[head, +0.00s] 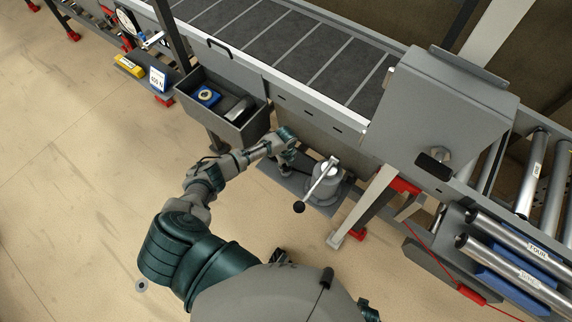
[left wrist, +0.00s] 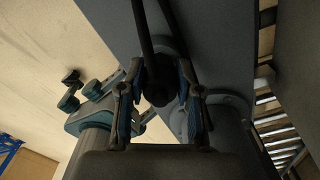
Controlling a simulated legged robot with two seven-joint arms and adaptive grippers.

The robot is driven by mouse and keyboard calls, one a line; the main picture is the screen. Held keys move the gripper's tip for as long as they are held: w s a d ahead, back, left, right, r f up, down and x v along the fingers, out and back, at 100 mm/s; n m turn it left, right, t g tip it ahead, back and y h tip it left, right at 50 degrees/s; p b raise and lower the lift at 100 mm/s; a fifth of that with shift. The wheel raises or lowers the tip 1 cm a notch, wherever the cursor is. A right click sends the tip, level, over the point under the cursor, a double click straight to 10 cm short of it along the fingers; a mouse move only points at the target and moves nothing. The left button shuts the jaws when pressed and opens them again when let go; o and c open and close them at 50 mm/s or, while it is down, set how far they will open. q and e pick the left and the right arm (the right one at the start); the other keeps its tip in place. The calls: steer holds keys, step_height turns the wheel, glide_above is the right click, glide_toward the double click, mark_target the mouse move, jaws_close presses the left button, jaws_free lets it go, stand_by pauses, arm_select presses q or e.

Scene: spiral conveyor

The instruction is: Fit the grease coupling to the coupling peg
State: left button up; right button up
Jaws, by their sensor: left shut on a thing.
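My left gripper (head: 287,163) reaches down beside the grease pump, under the conveyor's side. In the left wrist view the left gripper (left wrist: 160,108) has its two fingers on either side of a dark rounded piece (left wrist: 157,88), seemingly the grease coupling, and is shut on it. Dark hose-like lines run from it toward the top of that view. In the head view the coupling is too small and hidden to make out. I cannot clearly pick out the coupling peg in either view. My right gripper is not in view.
The grey pump (head: 327,178) has a lever ending in a black ball (head: 299,207). A grey bin (head: 238,121) holds a blue item (head: 207,96) and a metal part. A grey box (head: 440,110) and conveyor legs with red feet stand to the right. The floor at left is open.

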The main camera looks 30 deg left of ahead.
arm_select(q)
steer(key=shift+f, duration=0.25)
steer(key=o, duration=1)
steer(key=shift+r, duration=0.15)
step_height(320, 180, up, 12)
steer(key=shift+a+f, duration=0.1)
steer(key=shift+f, duration=0.1)
